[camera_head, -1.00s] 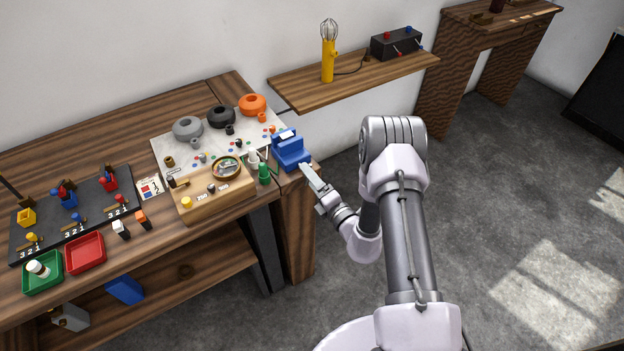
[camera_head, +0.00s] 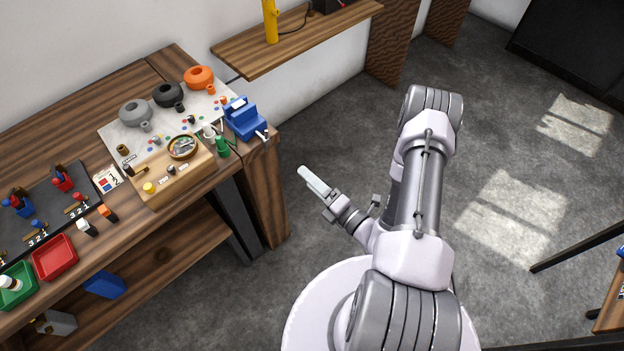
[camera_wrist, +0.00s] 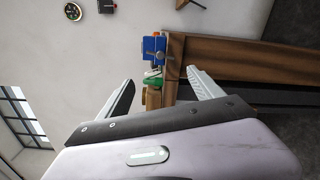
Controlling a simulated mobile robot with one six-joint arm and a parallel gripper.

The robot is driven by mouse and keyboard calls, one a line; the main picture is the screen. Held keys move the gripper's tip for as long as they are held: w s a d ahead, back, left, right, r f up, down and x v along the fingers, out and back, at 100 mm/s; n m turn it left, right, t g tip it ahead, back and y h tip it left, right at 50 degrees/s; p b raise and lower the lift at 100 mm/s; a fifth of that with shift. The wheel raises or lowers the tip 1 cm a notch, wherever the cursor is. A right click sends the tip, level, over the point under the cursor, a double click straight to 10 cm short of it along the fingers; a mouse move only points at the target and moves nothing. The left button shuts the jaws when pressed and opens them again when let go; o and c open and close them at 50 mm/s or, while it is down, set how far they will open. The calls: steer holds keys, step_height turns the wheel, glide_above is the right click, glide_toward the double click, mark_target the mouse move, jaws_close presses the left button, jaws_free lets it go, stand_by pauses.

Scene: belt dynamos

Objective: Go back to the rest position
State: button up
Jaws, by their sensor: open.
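My gripper (camera_head: 314,182) hangs in free air to the right of the workbench, over the grey floor. In the wrist view my gripper (camera_wrist: 160,88) shows its two fingers spread apart with nothing between them. Beyond the fingers, the blue device (camera_wrist: 154,48) at the bench's end shows small. In the head view the blue device (camera_head: 245,122) stands on the bench's right end, apart from my gripper.
A wall shelf (camera_head: 330,32) is at the top. Another table edge (camera_head: 612,300) shows at right. Floor (camera_head: 340,130) between is clear.

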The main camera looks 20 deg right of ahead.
stand_by(0.4)
steer(key=a+r+n+g+y+b, duration=0.2)
steer(key=a+r+n+g+y, duration=0.3)
steer(key=a+r+n+y, duration=0.65)
steer(key=s+a+r+n+g+h+b, duration=0.1)
steer(key=s+a+r+n+g, duration=0.25)
steer(key=n+g, duration=0.3)
steer(key=s+a+r+n+g+h, duration=0.1)
steer(key=s+a+r+n+g, duration=0.3)
steer(key=n, duration=0.4)
steer(key=s+d+n+g+h+b, duration=0.25)
steer(key=s+n+h, duration=0.35)
steer(key=s+n, duration=0.3)
steer(key=d+r+n+t+h, duration=0.5)
steer(key=d+n+t+h, duration=0.1)
steer(key=n, duration=0.1)
steer(key=shift+w+r+n+t+h, duration=0.35)
steer(key=shift+w+r+n+t, duration=0.05)
steer(key=shift+w, duration=0.05)
